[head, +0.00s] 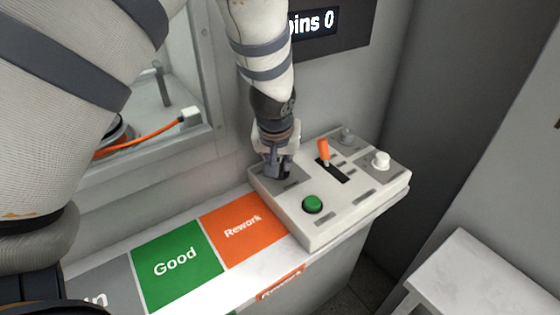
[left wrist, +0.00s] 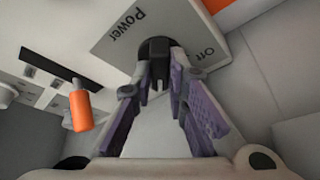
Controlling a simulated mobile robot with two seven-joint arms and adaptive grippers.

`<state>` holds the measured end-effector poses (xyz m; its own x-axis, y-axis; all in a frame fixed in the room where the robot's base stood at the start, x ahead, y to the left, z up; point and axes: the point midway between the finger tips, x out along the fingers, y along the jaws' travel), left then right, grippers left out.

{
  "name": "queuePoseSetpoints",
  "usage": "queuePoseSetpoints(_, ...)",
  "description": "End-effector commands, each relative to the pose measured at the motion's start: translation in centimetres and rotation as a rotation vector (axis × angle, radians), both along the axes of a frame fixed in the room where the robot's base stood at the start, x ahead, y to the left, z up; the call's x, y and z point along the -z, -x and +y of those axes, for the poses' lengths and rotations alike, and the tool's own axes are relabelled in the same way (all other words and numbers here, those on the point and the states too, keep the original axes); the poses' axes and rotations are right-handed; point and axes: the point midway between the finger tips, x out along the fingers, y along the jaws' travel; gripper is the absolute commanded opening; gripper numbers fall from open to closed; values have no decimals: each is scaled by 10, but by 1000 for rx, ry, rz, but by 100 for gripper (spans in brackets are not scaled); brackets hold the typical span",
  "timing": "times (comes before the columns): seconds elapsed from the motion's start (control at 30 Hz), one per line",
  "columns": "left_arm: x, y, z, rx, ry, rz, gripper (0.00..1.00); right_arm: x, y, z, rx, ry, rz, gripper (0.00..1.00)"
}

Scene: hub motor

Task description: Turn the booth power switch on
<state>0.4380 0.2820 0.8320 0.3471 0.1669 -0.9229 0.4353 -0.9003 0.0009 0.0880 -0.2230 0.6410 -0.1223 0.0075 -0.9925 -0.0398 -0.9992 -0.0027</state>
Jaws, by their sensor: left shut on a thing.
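The white control box (head: 330,205) sits on the counter in the head view. The power switch is a dark knob (left wrist: 155,48) on a grey plate marked "Power" and "Off" (left wrist: 125,38), seen in the left wrist view. My left gripper (head: 280,172) points down over this plate at the box's back left corner. In the left wrist view its fingers (left wrist: 158,75) are closed in on the dark knob from both sides. The fingers hide most of the knob in the head view. My right gripper is not in view.
An orange lever (head: 323,151), a green button (head: 312,204) and a white knob (head: 381,160) stand on the same box. Orange "Rework" (head: 240,229) and green "Good" (head: 176,263) areas lie left of it. A wall with a display (head: 313,22) rises behind.

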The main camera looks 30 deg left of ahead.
Motion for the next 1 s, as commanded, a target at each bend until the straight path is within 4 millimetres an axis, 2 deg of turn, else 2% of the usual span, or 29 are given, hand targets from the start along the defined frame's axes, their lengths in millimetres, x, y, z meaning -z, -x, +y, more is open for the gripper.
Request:
queuePoseSetpoints(0.23, 4, 2, 0, 61, 2, 10, 0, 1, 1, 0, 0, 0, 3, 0)
queuePoseSetpoints(0.73, 4, 2, 0, 75, 1, 12, 0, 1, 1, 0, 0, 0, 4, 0)
queuePoseSetpoints(0.77, 4, 2, 0, 76, 1, 12, 21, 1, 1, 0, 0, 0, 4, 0)
queuePoseSetpoints(0.8, 4, 2, 0, 75, 0, 11, 30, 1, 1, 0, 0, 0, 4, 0)
queuePoseSetpoints(0.83, 4, 2, 0, 75, 0, 11, 34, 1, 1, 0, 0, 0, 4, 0)
queuePoseSetpoints(1.0, 3, 2, 0, 73, 0, 9, 34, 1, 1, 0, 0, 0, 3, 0)
